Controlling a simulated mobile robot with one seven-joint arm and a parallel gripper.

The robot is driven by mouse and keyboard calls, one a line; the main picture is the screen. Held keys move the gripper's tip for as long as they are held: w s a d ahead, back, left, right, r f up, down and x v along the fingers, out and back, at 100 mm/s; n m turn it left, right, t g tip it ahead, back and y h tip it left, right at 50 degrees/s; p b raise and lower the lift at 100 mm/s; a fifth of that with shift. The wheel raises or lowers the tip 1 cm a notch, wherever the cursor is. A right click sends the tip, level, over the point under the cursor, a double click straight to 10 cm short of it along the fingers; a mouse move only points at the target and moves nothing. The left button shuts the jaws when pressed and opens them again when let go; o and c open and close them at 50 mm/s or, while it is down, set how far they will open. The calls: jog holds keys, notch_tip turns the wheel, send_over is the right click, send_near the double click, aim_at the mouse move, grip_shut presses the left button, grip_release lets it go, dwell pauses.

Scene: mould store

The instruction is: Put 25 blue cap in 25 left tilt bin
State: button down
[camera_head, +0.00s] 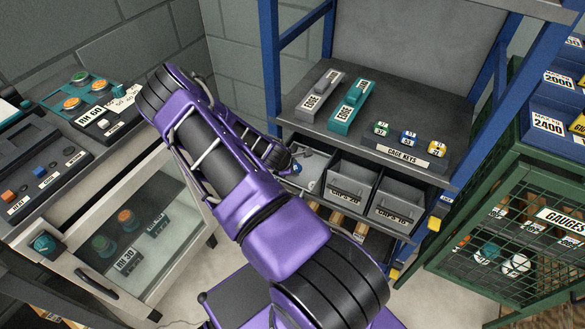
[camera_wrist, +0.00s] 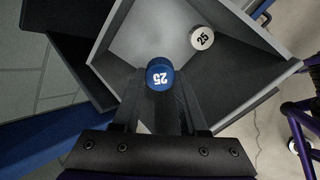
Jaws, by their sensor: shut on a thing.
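The blue cap (camera_wrist: 159,74), marked 25, is between the fingertips of my gripper (camera_wrist: 159,92) in the wrist view. My gripper is shut on it. The cap appears over the inside of a grey open bin (camera_wrist: 115,45); I cannot tell whether it touches the floor of the bin. In the head view the left tilt bin (camera_head: 318,157) is partly hidden by my gripper (camera_head: 288,164), which reaches down into its mouth. A small blue spot, likely the cap (camera_head: 296,168), shows there.
A white cap (camera_wrist: 201,37) marked 25 lies in the same bin. Two more tilt bins, the middle one (camera_head: 352,182) and the right one (camera_head: 398,202), stand to the right.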

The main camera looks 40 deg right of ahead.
jog(key=shift+b+x, duration=0.3)
jog(key=shift+x, duration=2.95)
jog(key=shift+c, duration=1.8)
grip_release()
